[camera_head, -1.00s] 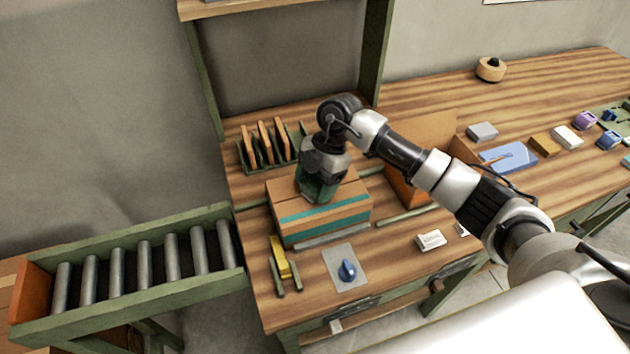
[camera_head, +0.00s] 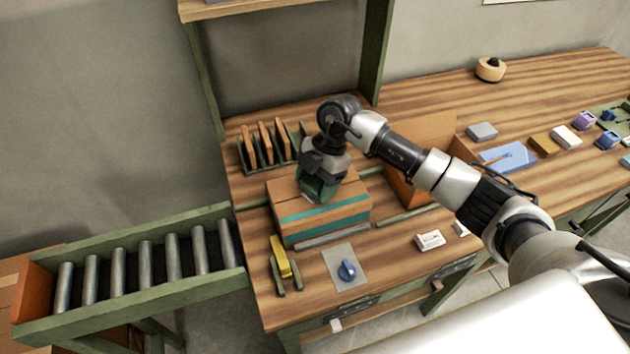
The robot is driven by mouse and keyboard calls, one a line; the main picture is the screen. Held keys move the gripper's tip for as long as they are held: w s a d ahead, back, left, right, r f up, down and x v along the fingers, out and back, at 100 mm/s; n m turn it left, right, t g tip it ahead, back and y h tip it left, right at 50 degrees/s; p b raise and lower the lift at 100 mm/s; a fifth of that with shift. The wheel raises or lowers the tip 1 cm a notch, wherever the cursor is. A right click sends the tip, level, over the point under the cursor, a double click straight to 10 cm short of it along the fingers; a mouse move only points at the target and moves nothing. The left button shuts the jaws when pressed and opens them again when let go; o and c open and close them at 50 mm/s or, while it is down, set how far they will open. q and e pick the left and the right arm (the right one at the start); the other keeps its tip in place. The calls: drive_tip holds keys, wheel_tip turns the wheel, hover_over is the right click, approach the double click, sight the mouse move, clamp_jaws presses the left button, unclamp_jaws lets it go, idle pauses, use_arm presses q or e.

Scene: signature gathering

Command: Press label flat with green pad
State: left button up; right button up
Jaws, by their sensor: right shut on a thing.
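A cardboard box (camera_head: 350,214) with teal stripes on its front sits near the left end of the workbench. My right gripper (camera_head: 318,188) points down over the box's top and is shut on a dark green pad (camera_head: 312,192). The pad is at the top of the box, and a small pale patch, perhaps the label (camera_head: 309,200), shows at its lower edge. Most of the label is hidden, and I cannot tell how firmly the pad touches. My left gripper is not in view.
A rack of brown boards (camera_head: 265,145) stands behind the box. A yellow tool (camera_head: 280,257) and a blue knob on a grey plate (camera_head: 347,270) lie in front. An open orange-brown carton (camera_head: 408,188) stands right, under my arm. A roller conveyor (camera_head: 143,265) adjoins left.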

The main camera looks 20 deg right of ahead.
drive_tip(key=shift+r+p, duration=2.75)
drive_tip(key=shift+r, duration=0.7)
